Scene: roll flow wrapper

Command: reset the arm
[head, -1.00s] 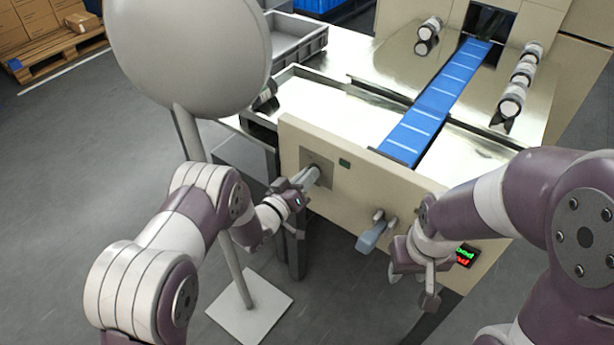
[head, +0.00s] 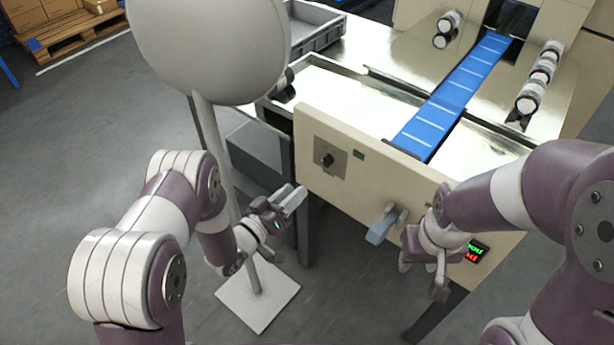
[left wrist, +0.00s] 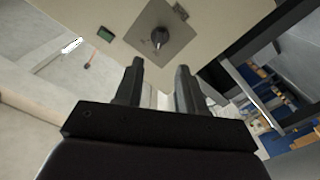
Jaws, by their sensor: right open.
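My left gripper (head: 293,201) is in front of and below the left end of the machine's cream front panel, apart from it. In the left wrist view its two fingers (left wrist: 160,85) stand apart with nothing between them. A dark rotary knob (head: 326,160) on a grey plate sits on the panel; it also shows in the left wrist view (left wrist: 160,36), beyond the fingertips. My right gripper (head: 422,270) hangs before the right part of the panel, beside the grey-blue lever handle (head: 382,226) and left of the lit red and green display (head: 475,252). I see nothing held in it.
The wrapper machine (head: 335,105) has a blue conveyor belt (head: 455,98) running to the back. A grey tray (head: 318,38) stands behind. A large pale disc (head: 210,50) on a pole with a square base (head: 258,298) stands close to my left arm. Floor at left is clear.

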